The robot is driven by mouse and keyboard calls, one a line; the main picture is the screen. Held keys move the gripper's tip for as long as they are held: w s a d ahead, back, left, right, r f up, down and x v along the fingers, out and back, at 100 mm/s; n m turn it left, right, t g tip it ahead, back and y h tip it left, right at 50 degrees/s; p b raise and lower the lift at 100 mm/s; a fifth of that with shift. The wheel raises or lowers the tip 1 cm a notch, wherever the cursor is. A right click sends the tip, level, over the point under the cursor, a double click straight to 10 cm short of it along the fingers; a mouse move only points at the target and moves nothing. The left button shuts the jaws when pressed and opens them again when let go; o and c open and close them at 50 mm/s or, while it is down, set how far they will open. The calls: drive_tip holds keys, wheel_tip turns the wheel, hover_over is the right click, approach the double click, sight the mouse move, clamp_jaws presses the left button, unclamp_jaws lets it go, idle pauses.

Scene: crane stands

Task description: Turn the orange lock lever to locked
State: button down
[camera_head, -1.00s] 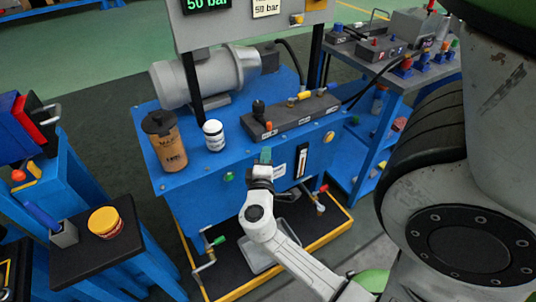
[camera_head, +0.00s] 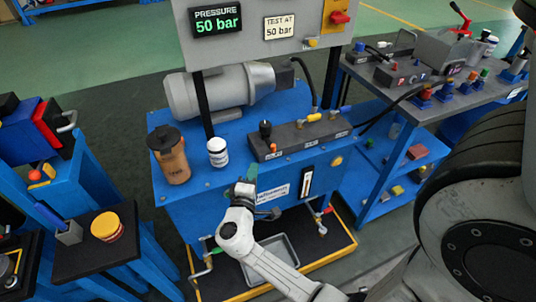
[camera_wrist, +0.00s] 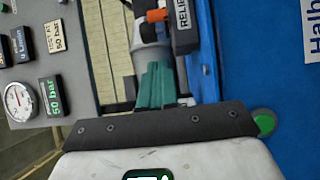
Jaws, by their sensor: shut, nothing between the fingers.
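My gripper (camera_head: 248,178), with teal fingers, is shut and empty in front of the bench's front edge, left of and nearer than the block. In the wrist view the teal fingers (camera_wrist: 157,85) point toward the block, apart from the orange piece as far as I can tell.
A brown bottle (camera_head: 170,155) and a white jar (camera_head: 217,152) stand left of the block. A grey motor (camera_head: 222,90) and a display panel (camera_head: 260,30) are behind it. A green button (camera_wrist: 264,122) is close to my gripper. A drip tray (camera_head: 270,262) lies below.

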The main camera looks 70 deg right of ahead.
sight(274, 149)
drive_tip(key=d, duration=0.5)
drive_tip(key=shift+w, duration=0.1)
drive_tip(key=shift+s+d+p, duration=0.3)
drive_tip(key=shift+s+d, duration=0.4)
drive_tip(key=shift+d, duration=0.15)
drive_tip(key=shift+s+d, duration=0.3)
drive_tip(key=shift+d, duration=0.15)
drive_tip(key=shift+s+d+f+b, duration=0.2)
drive_tip(key=shift+s+d+b, duration=0.15)
drive_tip(key=shift+b, duration=0.35)
drive_tip(key=shift+s+d+r, duration=0.15)
drive_tip(key=shift+s, duration=0.25)
